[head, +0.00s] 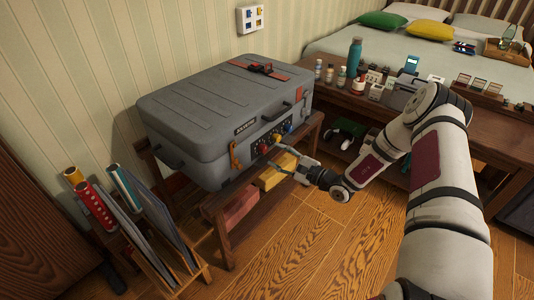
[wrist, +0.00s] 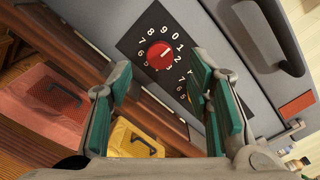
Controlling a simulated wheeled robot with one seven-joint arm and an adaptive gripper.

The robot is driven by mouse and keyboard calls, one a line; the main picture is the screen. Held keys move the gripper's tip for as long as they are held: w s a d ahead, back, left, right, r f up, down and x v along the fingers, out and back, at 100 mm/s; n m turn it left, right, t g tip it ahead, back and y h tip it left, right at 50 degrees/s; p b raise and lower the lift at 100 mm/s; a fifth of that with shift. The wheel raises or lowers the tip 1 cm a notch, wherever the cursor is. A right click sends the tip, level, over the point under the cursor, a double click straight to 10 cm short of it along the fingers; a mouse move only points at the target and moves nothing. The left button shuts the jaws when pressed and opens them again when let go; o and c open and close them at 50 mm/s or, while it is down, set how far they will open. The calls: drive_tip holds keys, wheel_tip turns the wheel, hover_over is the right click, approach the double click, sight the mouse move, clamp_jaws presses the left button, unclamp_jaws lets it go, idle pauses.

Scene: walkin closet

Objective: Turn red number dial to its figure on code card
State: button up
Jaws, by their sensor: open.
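The red number dial (head: 263,146) is on the front of the grey case, left of a blue and a yellow dial. In the wrist view the red dial (wrist: 160,55) sits on a black plate ringed by white digits. A short white mark on it points up and right, seemingly towards the 1. My gripper (head: 276,152) is in front of the case's dial panel. In the wrist view my gripper (wrist: 160,68) is open and empty, its green-padded fingers apart on either side below the red dial, not visibly touching it. I cannot pick out the code card.
The grey case (head: 205,105) rests on a low wooden stand holding a red box (head: 239,207) and a yellow box (head: 277,172). A file rack (head: 150,240) stands to the left. A table (head: 345,98) with bottles and small items stands right. Floor in front is clear.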

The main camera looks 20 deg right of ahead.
sight(266, 150)
drive_tip(key=shift+b+x, duration=0.55)
drive_tip(key=shift+x, duration=2.1)
clamp_jaws()
